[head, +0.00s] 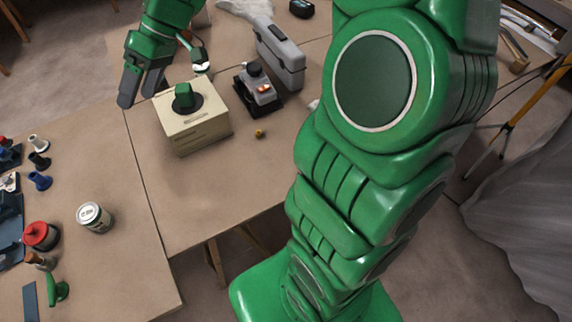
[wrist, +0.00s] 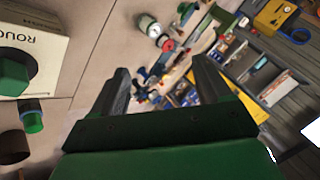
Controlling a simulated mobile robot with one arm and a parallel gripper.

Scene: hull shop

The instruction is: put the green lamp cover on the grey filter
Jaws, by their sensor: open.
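A green faceted piece, seemingly the green lamp cover (head: 183,93), stands on a dark grey round disc, seemingly the grey filter (head: 196,105). The disc lies on top of a cream box (head: 200,136). The wrist view shows the green cover (wrist: 13,76) on the dark disc (wrist: 22,58) at its left edge. Whether the cover is fully seated cannot be told. My gripper (head: 138,93) is open and empty, pointing down to the left of the box and apart from it. Its two fingers show apart in the wrist view (wrist: 160,82).
A device with orange lights (head: 261,92) and a grey case (head: 283,58) stand right of the box. The left table holds a white-lidded can (head: 94,217), a red-lidded jar (head: 40,236) and several small pieces. The tabletop before the box is clear.

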